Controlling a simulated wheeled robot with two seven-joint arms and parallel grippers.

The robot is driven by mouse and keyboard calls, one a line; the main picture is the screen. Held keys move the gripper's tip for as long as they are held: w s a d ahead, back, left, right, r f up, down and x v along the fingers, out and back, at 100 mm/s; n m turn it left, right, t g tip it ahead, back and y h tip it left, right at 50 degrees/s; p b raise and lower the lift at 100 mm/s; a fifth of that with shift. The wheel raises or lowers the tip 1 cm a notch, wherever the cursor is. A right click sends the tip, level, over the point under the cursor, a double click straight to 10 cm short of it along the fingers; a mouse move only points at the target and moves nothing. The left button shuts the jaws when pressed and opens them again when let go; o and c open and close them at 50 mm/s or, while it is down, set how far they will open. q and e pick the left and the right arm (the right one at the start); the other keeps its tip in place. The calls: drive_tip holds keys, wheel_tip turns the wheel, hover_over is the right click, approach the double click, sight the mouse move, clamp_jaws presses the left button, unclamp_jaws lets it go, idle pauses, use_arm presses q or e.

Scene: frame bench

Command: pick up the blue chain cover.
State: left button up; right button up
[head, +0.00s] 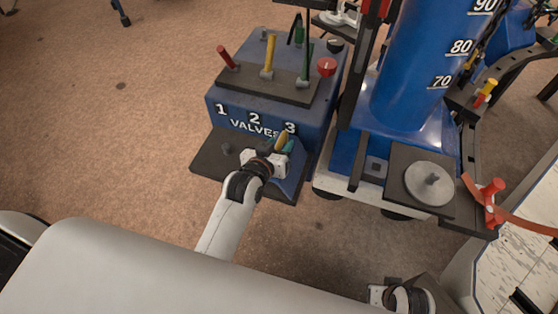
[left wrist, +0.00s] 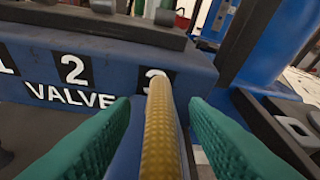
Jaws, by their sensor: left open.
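My left gripper (head: 284,146) is open over the front of the blue valve box, by the number 3. In the left wrist view its two green ribbed fingers (left wrist: 160,140) stand apart. A yellow ribbed bar (left wrist: 161,130) shows between them; I cannot tell whether it is part of the gripper. I cannot pick out a chain cover for certain. A sloping blue surface (head: 289,182) shows just below the gripper, partly hidden by it. At the lower right of the head view my right arm shows, without clear fingers.
The valve box (head: 225,105) carries red, yellow and green levers and a red knob (head: 326,67). A dark plate (head: 215,150) lies at its front. To the right stand a blue cylinder (head: 405,70) and a grey disc (head: 428,184). The brown floor at left is mostly clear.

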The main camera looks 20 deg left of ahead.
use_arm(q)
drive_tip(key=shift+c, duration=0.3)
clamp_jaws()
idle(1.1)
drive_tip(key=shift+w+r, duration=0.1)
drive_tip(key=shift+r, duration=0.05)
